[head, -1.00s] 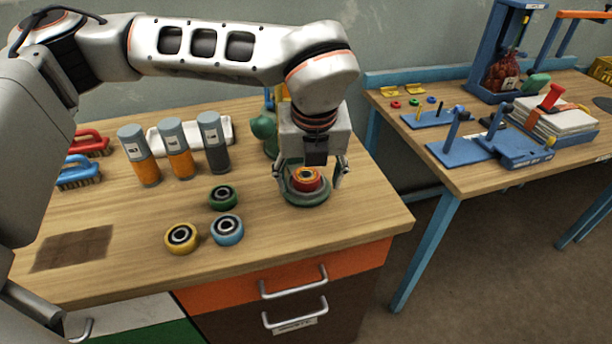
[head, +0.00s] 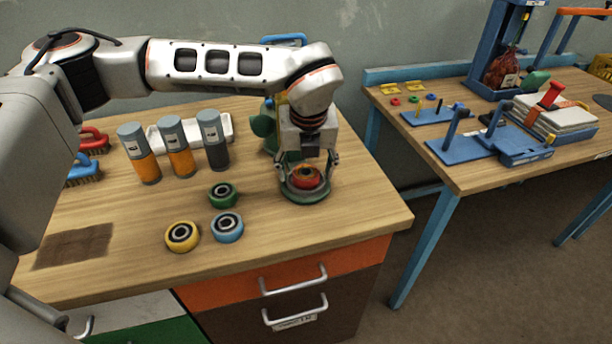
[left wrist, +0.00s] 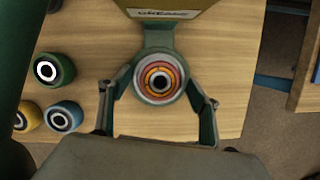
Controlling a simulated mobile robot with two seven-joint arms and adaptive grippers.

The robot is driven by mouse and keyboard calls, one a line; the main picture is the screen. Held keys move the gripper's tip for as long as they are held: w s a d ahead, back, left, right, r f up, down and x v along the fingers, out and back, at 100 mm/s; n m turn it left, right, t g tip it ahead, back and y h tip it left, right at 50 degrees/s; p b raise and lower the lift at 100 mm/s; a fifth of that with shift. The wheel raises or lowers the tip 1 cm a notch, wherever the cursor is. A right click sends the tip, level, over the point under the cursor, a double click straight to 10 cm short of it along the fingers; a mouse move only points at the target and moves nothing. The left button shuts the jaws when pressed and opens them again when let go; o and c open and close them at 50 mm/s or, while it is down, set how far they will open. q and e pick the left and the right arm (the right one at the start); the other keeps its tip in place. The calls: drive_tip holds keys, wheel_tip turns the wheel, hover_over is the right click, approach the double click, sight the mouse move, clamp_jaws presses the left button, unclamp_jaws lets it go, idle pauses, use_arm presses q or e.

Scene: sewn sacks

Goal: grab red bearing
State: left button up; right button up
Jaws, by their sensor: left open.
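The red bearing (head: 306,177) sits on the round green base of a green device (head: 264,127) at the right of the wooden bench. In the left wrist view the red bearing (left wrist: 160,82) shows as rings around a dark bore. My left gripper (head: 308,178) is open, pointing down, with its fingers on either side of the bearing. In the left wrist view the fingers (left wrist: 158,100) stand apart at the left and right of the bearing; I cannot tell whether they touch it. My right gripper is out of view.
Green (head: 223,194), blue (head: 227,227) and yellow (head: 182,236) bearings lie to the left. Behind stand several orange or grey bottles (head: 177,150), a white tray (head: 225,125) and brushes (head: 84,172). A second table (head: 480,180) stands right, across a gap.

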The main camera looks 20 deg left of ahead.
use_arm(q)
drive_tip(key=shift+r, duration=0.1)
drive_tip(key=c, duration=1.6)
